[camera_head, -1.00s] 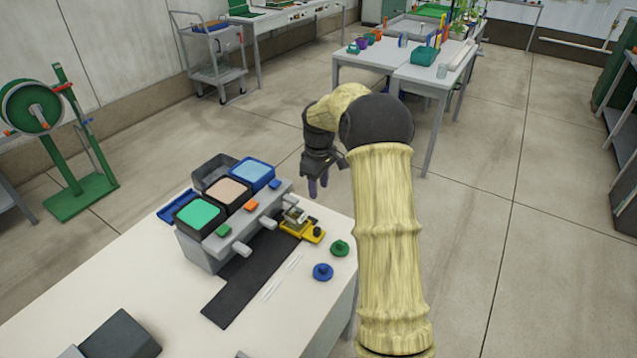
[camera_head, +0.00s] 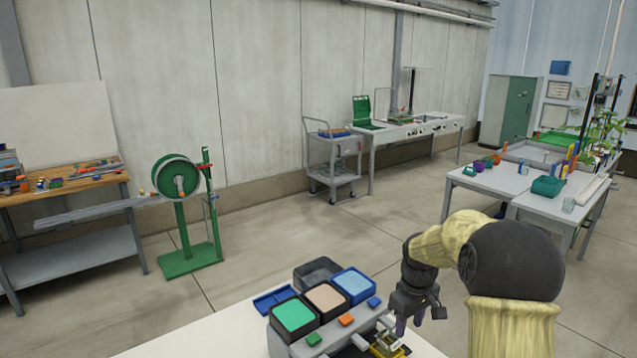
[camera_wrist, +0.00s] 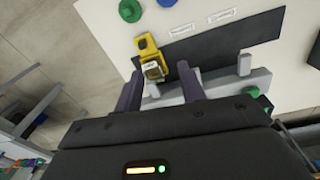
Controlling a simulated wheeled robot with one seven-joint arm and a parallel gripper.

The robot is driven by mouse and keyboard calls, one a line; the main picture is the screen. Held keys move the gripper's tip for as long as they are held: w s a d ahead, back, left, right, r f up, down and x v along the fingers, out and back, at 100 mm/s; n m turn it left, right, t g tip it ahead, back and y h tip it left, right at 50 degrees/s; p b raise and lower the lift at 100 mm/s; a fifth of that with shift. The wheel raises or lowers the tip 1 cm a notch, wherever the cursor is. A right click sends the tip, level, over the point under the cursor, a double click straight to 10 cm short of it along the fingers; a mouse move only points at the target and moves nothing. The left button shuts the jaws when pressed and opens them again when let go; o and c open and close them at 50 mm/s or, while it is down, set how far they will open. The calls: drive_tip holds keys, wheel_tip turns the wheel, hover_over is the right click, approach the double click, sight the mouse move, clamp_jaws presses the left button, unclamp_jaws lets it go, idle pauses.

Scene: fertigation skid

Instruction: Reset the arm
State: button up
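My gripper (camera_head: 420,318) hangs pointing down over the near white table, at the right end of the grey fixture. In the wrist view my gripper (camera_wrist: 160,70) has its two dark fingers apart, with nothing held between them. A yellow device with a metal clamp (camera_wrist: 150,58) lies on the table beyond the fingertips and shows in the gap. The yellow device (camera_head: 388,345) is partly cut off at the bottom of the head view. My arm is bent, with its elbow at the right of the head view.
The grey fixture (camera_head: 292,347) carries green, beige and blue topped bins. Green (camera_wrist: 129,10) and blue knobs lie near a black strip (camera_wrist: 225,42). A green reel stand (camera_head: 190,215), a cart (camera_head: 332,165) and white tables (camera_head: 490,182) stand beyond open floor.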

drive_tip(key=s+a+r+m+t+p, duration=0.1)
drive_tip(key=s+a+m, duration=0.1)
drive_tip(key=s, duration=0.9)
drive_tip(key=s+a+r+m+p, duration=0.1)
drive_tip(key=s+a+m, duration=0.2)
drive_tip(key=s, duration=0.8)
drive_tip(key=shift+a+m+t, duration=0.3)
drive_tip(key=shift+a+t, duration=0.1)
drive_tip(key=shift+a, duration=0.6)
idle(1.0)
